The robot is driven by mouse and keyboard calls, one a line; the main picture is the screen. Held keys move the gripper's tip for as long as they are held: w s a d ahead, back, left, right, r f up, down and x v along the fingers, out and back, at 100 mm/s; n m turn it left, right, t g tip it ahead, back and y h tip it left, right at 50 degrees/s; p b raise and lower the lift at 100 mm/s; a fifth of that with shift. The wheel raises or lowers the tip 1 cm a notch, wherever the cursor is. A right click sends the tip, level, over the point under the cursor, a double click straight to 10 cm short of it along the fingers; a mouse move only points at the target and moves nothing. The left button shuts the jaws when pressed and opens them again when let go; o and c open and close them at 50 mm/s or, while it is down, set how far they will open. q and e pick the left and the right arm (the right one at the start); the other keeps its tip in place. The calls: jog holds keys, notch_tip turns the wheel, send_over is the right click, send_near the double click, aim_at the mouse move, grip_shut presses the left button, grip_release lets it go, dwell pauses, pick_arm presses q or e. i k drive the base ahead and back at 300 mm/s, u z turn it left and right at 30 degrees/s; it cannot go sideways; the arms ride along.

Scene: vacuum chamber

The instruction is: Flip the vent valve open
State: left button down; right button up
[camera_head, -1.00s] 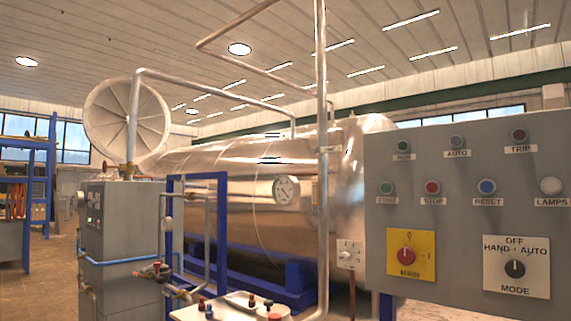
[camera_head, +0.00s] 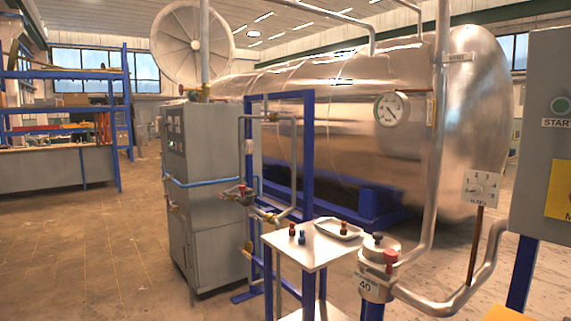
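A large shiny vacuum chamber (camera_head: 340,130) lies across the middle, with a round gauge (camera_head: 391,109) on its side. A small yellow and red part (camera_head: 430,109) sits beside this pipe. Small valves with red handles (camera_head: 244,190) sit on the piping at the blue frame. I cannot tell which part is the vent valve or its position. Neither gripper is in view.
A grey cabinet (camera_head: 205,190) stands left of the blue frame (camera_head: 308,180). A small white table (camera_head: 312,250) holds red and blue knobbed parts and a tray (camera_head: 338,229). A grey control panel (camera_head: 540,130) is at the right edge. The brown floor (camera_head: 90,250) at left is clear.

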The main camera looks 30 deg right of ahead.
aim_at(466, 56)
jog(key=i, duration=3.65)
jog(key=z, duration=4.6)
